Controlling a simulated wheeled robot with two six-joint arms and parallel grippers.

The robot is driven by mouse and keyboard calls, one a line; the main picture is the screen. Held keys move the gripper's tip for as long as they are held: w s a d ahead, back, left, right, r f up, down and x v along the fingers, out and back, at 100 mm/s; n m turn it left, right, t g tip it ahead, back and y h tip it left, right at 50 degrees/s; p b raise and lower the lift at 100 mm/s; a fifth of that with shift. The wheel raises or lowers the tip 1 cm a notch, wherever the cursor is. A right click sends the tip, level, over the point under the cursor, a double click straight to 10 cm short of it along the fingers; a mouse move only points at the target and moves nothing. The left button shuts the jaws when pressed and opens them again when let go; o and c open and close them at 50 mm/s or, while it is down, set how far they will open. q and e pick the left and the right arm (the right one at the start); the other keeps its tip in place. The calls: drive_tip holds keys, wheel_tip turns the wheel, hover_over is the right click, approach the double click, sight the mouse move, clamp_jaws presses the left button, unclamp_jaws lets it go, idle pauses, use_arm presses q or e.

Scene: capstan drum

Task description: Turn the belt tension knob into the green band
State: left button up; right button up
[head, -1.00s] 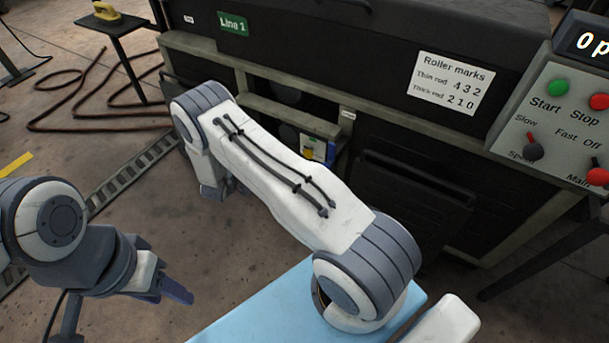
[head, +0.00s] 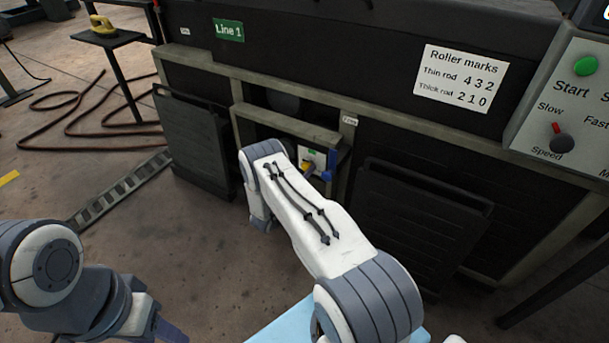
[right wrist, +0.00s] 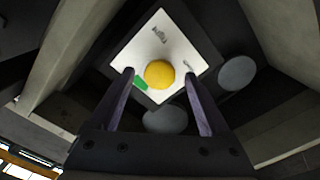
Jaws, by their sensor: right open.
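The yellow knob (head: 307,168) sits on a white plate (head: 317,155) in the machine's low recess, partly hidden behind my right arm. In the right wrist view the round knob (right wrist: 160,74) stands in the middle of the white plate (right wrist: 186,40). A green band (right wrist: 141,85) lies on the plate at the knob's lower left. My right gripper (right wrist: 158,75) is open, its fingers on either side of the knob with gaps in the picture. The knob's pointer cannot be made out. My left gripper (head: 170,331) is at the lower left, far from the knob; its jaw opening is unclear.
A blue part (head: 331,166) is just right of the plate. Dark panels (head: 195,145) and (head: 415,215) flank the recess. Two grey discs (right wrist: 237,73) and (right wrist: 165,119) show near the plate. The control box (head: 570,110) is at the right. Floor at the left has a hose (head: 70,105).

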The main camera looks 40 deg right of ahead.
drive_tip(key=shift+w+d, duration=0.2)
drive_tip(key=shift+d, duration=0.4)
clamp_jaws()
